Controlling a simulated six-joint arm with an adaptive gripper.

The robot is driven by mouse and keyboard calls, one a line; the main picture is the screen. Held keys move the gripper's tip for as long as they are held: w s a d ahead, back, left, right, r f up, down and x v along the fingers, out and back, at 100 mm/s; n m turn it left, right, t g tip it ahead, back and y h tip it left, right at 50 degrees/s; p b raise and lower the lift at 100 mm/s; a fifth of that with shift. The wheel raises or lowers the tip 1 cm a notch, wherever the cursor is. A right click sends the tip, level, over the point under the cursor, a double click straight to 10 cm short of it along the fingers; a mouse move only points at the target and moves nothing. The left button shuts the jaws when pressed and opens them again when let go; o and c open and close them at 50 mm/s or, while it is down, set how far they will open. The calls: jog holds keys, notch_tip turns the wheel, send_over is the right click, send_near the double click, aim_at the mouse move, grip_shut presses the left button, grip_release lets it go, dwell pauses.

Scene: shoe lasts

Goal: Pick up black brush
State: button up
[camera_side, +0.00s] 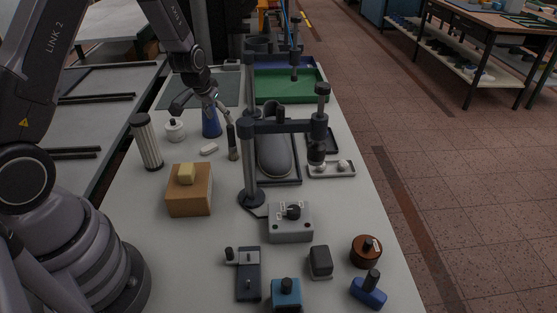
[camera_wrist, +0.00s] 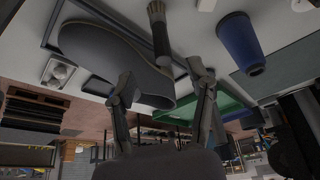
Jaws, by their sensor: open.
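The black brush (camera_side: 233,144) stands roughly upright on the bench in the side view, just left of the dark shoe last (camera_side: 275,153). In the wrist view the brush (camera_wrist: 159,35) has a pale bristle end at the top edge and a dark handle pointing towards my gripper. My gripper (camera_side: 203,110) is above and behind the brush, with one finger close to its upper end. In the wrist view my gripper (camera_wrist: 162,76) has its fingers spread and empty, with the brush handle beyond and between the tips. I cannot tell whether a finger touches it.
A blue cup (camera_side: 211,124) stands behind the brush and a white eraser-like block (camera_side: 209,149) lies to its left. A white pot (camera_side: 175,130), ribbed cylinder (camera_side: 146,141) and wooden box (camera_side: 190,190) are further left. A clamp stand (camera_side: 250,165) rises on the right. A green tray (camera_side: 287,86) lies behind.

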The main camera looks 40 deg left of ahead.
aim_at(228, 133)
jog(key=x, duration=1.1)
jog(key=shift+f, duration=0.1)
grip_shut()
